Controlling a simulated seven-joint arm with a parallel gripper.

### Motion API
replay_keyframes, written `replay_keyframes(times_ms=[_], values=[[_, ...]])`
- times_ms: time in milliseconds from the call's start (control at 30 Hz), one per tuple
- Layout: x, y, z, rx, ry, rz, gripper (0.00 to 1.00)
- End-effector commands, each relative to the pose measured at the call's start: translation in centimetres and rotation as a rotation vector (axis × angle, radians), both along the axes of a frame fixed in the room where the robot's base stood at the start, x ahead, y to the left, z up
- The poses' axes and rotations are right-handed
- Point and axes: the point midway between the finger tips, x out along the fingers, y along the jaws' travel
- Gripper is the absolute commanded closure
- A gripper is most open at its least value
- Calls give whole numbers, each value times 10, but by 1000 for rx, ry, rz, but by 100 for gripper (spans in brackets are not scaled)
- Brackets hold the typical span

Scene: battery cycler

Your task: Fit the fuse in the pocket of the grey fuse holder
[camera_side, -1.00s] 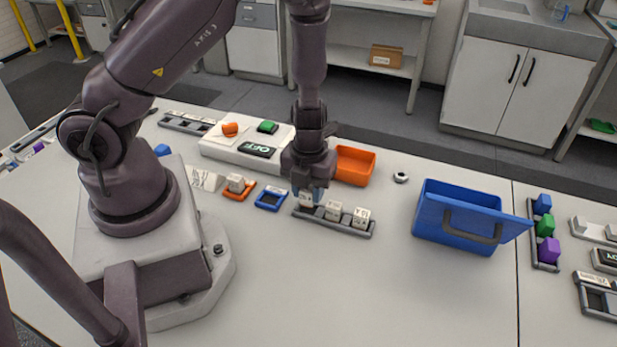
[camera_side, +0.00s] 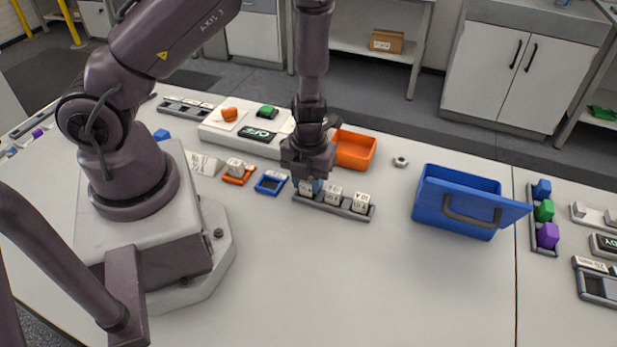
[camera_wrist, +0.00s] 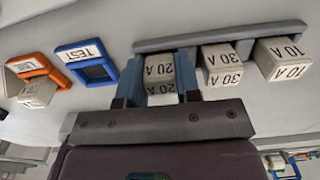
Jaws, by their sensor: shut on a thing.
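A white fuse marked 20 A (camera_wrist: 160,72) sits at the left end of a grey rack (camera_wrist: 220,37) in the wrist view. My gripper (camera_wrist: 158,88) is shut on it, with a blue finger on each side. In the side view my gripper (camera_side: 311,184) points down over the rack's left end and partly hides the 20 A fuse (camera_side: 305,189). A grey fuse holder (camera_side: 598,300) with a white label and a dark, empty-looking pocket lies at the right edge of the side view, far from my gripper.
Fuses marked 30 A (camera_wrist: 222,66) and 10 A (camera_wrist: 284,60) stand in the same rack. A blue TEST holder (camera_wrist: 84,52) and an orange holder (camera_side: 236,180) lie left of it. A blue bin (camera_side: 455,210) stands between the rack and the grey holder. The front bench is clear.

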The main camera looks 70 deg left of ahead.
Motion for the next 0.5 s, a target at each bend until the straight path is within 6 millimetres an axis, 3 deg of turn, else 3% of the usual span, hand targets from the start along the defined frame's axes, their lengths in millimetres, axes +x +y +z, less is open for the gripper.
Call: replay_keyframes(times_ms=[100,133,233,500], values=[[0,0,-2,0,0,0,92],[0,0,-2,0,0,-1,62],[0,0,-2,1,-1,-1,39],[0,0,-1,1,-1,-1,39]])
